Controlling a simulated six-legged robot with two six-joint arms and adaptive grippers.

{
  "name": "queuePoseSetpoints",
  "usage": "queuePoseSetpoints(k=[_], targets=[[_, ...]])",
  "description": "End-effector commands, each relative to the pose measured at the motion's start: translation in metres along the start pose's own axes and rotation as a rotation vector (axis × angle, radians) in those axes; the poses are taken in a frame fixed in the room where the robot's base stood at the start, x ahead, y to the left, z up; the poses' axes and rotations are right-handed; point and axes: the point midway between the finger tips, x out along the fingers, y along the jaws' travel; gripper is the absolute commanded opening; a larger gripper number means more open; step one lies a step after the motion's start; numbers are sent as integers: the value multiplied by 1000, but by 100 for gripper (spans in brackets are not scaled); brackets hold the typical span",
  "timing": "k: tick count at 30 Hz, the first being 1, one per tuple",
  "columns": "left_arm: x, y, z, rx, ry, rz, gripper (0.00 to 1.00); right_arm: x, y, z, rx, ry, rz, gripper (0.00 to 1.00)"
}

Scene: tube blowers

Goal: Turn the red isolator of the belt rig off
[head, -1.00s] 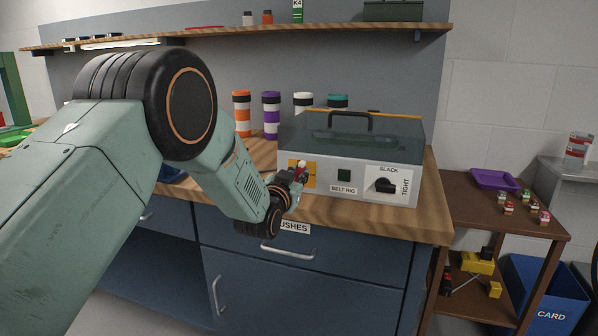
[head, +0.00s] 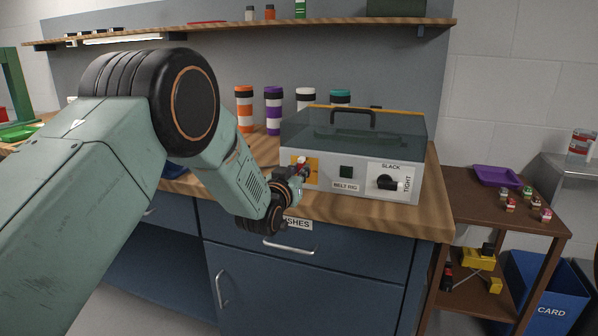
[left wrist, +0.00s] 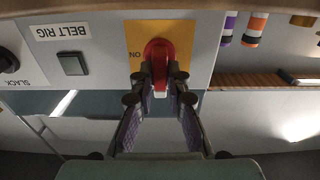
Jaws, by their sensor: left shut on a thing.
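The belt rig (head: 330,178) is a pale box with a clear cover and black handle, standing on the wooden bench. Its red isolator (left wrist: 158,50) sits on a yellow plate (left wrist: 133,36) at the left of the rig's front in the head view. The left wrist view shows this upside down, with "ON" left of the isolator. My left gripper (left wrist: 160,78) is shut on the isolator's red handle, with a finger on each side. The handle has a white end and runs up and down in the wrist picture. In the head view my left gripper (head: 298,174) partly hides the isolator. My right gripper is not in view.
A black slack/tight knob (head: 386,182) and a dark square button (head: 346,172) share the rig's front. Several banded tubes (head: 273,110) stand behind it. A brown side table (head: 470,208) and blue bin (head: 548,292) stand at the right.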

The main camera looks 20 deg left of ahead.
Motion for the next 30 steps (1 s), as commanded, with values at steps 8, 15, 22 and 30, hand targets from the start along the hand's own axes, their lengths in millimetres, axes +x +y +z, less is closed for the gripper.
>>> queuePoseSetpoints(k=[8,15,22,30], targets=[[0,0,0,-1,0,-1,35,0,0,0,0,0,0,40],[0,0,0,0,0,0,38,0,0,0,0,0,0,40],[-9,0,0,0,-1,-1,38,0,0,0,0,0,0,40],[-46,0,0,1,-2,-1,38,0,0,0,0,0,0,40]])
